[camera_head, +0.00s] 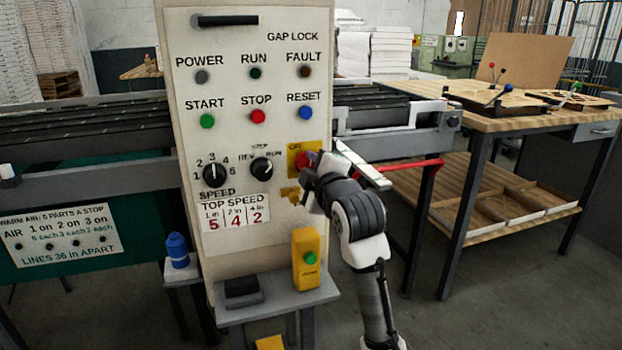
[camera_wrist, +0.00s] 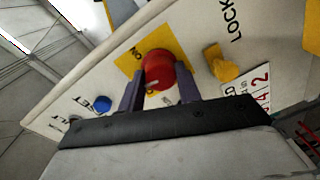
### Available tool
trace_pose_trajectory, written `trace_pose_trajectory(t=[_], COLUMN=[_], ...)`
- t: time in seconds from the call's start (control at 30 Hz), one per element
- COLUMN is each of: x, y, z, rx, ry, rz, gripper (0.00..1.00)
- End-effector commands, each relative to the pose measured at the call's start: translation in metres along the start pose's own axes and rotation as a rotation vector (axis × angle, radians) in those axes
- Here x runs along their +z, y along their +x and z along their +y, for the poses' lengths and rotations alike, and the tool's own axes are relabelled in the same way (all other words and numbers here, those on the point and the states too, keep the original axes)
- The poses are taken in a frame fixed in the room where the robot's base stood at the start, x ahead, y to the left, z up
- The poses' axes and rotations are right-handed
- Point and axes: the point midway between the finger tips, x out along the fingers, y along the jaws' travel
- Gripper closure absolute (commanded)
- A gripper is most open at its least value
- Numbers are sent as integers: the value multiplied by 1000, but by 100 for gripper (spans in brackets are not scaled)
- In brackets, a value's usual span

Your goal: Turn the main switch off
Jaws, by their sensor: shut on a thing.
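The main switch is a red knob (camera_head: 306,161) on a yellow plate (camera_head: 293,148) at the right edge of the control panel (camera_head: 235,135). The plate reads OFF at its top in the head view. In the wrist view the red knob (camera_wrist: 166,70) sits between the two dark fingers of my gripper (camera_wrist: 162,88), which is shut on it from both sides. A small white mark shows on the knob's lower side there, and ON is printed on the yellow plate (camera_wrist: 130,62). My gripper and wrist partly hide the knob in the head view.
A yellow tab (camera_wrist: 222,64) by the word LOCK sits close to the knob. A black speed dial (camera_head: 215,174) and a smaller black selector (camera_head: 261,170) are left of it. A yellow box with a green button (camera_head: 307,258) stands on the shelf below.

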Motion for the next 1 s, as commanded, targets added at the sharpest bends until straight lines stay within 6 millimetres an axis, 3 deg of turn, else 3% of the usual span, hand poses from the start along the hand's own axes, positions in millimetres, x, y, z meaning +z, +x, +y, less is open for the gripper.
trace_pose_trajectory(t=[0.5,1.0], x=[1,0], y=[0,0], z=[-3,-2], rx=[-7,-9], ry=[-408,-531], rz=[-26,-32], gripper=[89,89])
